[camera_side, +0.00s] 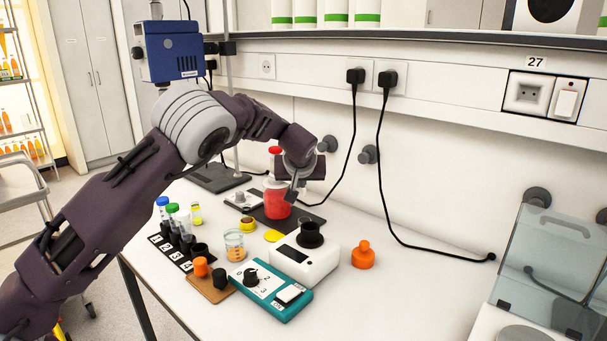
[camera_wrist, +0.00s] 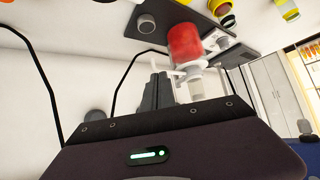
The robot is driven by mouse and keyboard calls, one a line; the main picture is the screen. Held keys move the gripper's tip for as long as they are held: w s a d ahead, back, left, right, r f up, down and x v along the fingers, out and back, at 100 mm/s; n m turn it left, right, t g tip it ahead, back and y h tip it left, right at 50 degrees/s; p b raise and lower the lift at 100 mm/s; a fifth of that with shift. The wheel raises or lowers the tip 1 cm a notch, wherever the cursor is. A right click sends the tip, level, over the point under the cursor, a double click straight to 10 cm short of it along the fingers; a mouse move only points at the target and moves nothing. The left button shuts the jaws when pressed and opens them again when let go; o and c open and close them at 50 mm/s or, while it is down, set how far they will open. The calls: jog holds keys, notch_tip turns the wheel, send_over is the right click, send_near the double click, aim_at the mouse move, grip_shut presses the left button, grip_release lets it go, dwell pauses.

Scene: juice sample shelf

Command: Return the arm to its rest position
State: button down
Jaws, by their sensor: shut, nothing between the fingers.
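My arm reaches in from the left over the bench in the side view. My gripper (camera_side: 292,192) is beside a glass bottle of red juice (camera_side: 277,205) with a red cap (camera_side: 275,150), and partly in front of it. In the wrist view the fingers of my gripper (camera_wrist: 156,90) are together with nothing held. The red bottle (camera_wrist: 185,43) shows just beyond them there; I cannot tell whether they touch it.
A white device (camera_side: 305,262), a teal box with a dial (camera_side: 270,288), a numbered tube rack (camera_side: 172,252), a beaker (camera_side: 234,245) and an orange bottle (camera_side: 363,255) crowd the bench. Black cables (camera_side: 382,170) hang behind. The bench's right middle is clear.

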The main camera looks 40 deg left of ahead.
jog(key=w+d+f+v, duration=0.1)
jog(key=d+v, duration=0.1)
jog(key=v, duration=0.9)
jog(key=s+d+m+h, duration=0.2)
jog(key=s+m+h, duration=0.1)
jog(key=s, duration=1.7)
jog(key=s+d+m+g+h, duration=0.1)
jog(key=s+m, duration=0.4)
jog(key=s, duration=1.6)
jog(key=shift+d+r+g+h, duration=0.3)
jog(key=shift+d+r+h, duration=0.25)
jog(key=shift+h, duration=0.55)
jog(key=shift+f, duration=0.1)
